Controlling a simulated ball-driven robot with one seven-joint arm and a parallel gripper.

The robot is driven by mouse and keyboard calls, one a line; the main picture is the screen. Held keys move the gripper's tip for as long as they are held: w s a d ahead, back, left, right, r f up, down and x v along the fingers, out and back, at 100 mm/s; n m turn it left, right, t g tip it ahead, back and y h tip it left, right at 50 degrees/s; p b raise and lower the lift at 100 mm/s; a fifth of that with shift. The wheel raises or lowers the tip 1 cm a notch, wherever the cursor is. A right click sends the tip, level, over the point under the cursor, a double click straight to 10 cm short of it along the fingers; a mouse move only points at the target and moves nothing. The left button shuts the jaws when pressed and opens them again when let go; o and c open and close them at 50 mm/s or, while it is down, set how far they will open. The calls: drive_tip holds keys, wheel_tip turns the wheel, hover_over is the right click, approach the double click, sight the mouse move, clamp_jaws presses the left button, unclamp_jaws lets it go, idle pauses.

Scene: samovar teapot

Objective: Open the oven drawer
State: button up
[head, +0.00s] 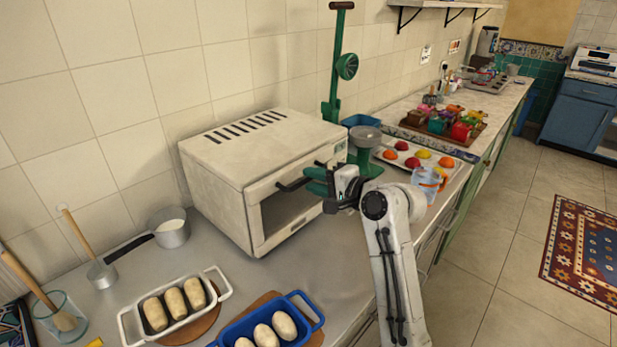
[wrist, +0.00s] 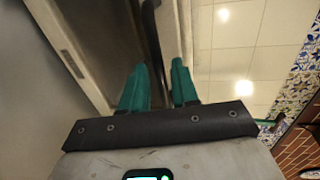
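The oven (head: 215,190) is a boxy off-white unit with dark vent slots on top, standing on the counter against the tiled wall. Its front faces right and shows a dark window or opening (head: 290,212); I cannot tell which. A dark bar handle (head: 288,186) runs across the upper front. My gripper (head: 315,181) is at the handle, its green fingers covering part of the bar. A gap shows beside the right finger.
A white dish (head: 150,318) and a blue dish (head: 312,318), both with loaves, stand in front of the oven. A saucepan (head: 172,230) is at its left. A tray of fruit (head: 440,165) and a glass jug (head: 428,185) are behind my arm.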

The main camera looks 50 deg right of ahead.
drive_tip(key=shift+x, duration=1.05)
drive_tip(key=shift+c, duration=0.3)
clamp_jaws()
